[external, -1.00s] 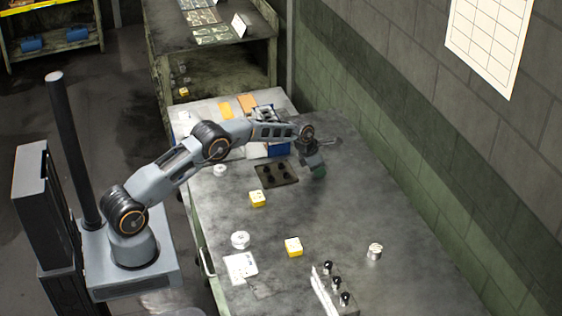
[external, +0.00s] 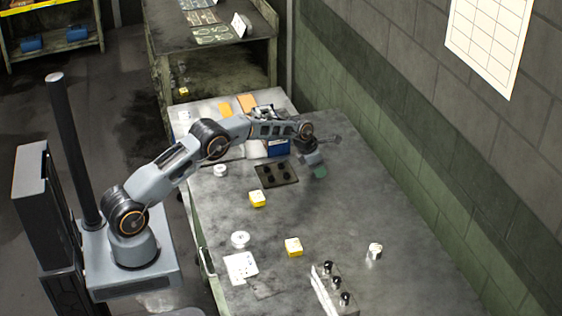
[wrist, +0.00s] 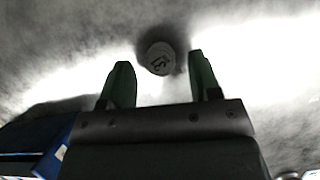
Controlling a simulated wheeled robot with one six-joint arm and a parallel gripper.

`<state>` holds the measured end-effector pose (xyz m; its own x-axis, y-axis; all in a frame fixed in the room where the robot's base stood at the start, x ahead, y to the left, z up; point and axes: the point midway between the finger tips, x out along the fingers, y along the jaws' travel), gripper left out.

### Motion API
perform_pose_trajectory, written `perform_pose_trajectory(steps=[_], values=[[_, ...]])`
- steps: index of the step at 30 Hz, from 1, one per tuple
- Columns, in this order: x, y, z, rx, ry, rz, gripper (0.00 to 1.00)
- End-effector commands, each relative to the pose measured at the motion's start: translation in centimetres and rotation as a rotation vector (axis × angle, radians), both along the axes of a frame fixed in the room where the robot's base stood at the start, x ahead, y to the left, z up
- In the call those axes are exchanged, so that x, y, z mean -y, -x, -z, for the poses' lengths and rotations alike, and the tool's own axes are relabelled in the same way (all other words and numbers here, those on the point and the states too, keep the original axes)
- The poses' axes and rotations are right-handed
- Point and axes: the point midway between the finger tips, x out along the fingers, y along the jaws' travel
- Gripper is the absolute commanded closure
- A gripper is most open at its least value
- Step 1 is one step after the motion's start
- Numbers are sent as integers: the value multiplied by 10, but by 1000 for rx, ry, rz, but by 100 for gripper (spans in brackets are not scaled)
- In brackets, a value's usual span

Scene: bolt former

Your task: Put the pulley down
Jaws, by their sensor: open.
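My gripper (external: 319,173) hangs over the far part of the grey table, right of the dark plate. In the wrist view its two green fingers (wrist: 160,75) are wide apart, with nothing clasped between them. A small round grey piece with dark marks on its face, likely the pulley (wrist: 160,58), shows between and just beyond the fingertips.
The dark plate with holes (external: 277,174) lies left of my gripper. A blue bin (external: 278,148) stands close behind and also shows in the wrist view (wrist: 35,140). Yellow blocks (external: 257,199), white round parts (external: 240,239) and a black-knobbed rack (external: 333,288) are nearer. The table's right side is mostly clear.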

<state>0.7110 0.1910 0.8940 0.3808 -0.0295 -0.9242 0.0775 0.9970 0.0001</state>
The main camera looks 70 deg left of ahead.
Motion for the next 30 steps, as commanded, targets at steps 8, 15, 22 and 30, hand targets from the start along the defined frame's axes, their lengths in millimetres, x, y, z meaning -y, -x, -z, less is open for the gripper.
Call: perform_pose_trajectory(steps=[8, 15, 22, 30], values=[[-2, 21, -50, 3, -1, 0, 43], [-3, 35, -84, 2, -1, 0, 43], [-4, 41, -99, 0, 0, 0, 43], [17, 57, -126, 5, -77, 187, 43]])
